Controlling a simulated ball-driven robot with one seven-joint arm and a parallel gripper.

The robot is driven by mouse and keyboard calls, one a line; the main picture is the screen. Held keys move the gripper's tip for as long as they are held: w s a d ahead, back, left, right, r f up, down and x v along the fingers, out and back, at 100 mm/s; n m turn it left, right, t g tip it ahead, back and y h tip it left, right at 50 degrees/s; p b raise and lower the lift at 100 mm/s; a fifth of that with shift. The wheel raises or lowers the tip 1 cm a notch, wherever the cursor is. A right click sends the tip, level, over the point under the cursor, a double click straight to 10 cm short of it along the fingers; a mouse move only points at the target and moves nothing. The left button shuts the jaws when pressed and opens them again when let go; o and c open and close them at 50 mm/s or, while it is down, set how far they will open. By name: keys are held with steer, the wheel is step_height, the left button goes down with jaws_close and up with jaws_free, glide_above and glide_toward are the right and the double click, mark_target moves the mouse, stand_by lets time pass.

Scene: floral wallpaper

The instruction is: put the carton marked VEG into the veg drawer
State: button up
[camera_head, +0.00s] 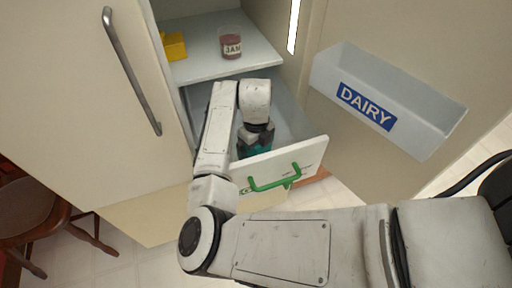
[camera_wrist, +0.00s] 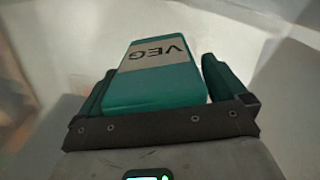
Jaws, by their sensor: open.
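The teal carton with a pale VEG label (camera_wrist: 158,82) lies between the fingers of my gripper (camera_wrist: 162,76) in the wrist view. The fingers are open, one on each side of it, with a gap visible at the right finger. In the head view my gripper (camera_head: 255,143) points down into the pulled-out drawer, behind its white front (camera_head: 308,158) with a green handle. Teal shows at the fingertips there, but I cannot tell carton from fingers. My arm hides part of the drawer and most of its front's lettering.
A shelf (camera_head: 205,66) above the drawer holds a jar marked JAM (camera_head: 231,46) and a yellow object (camera_head: 174,46). An open door at the right carries a bin marked DAIRY (camera_head: 400,95). A closed door with a grey handle (camera_head: 130,70) is at the left. A brown chair (camera_head: 35,215) stands lower left.

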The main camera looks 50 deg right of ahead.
steer(key=shift+r, duration=0.1)
step_height(320, 180, up, 12)
steer(key=shift+r, duration=0.1)
stand_by(0.4)
stand_by(1.2)
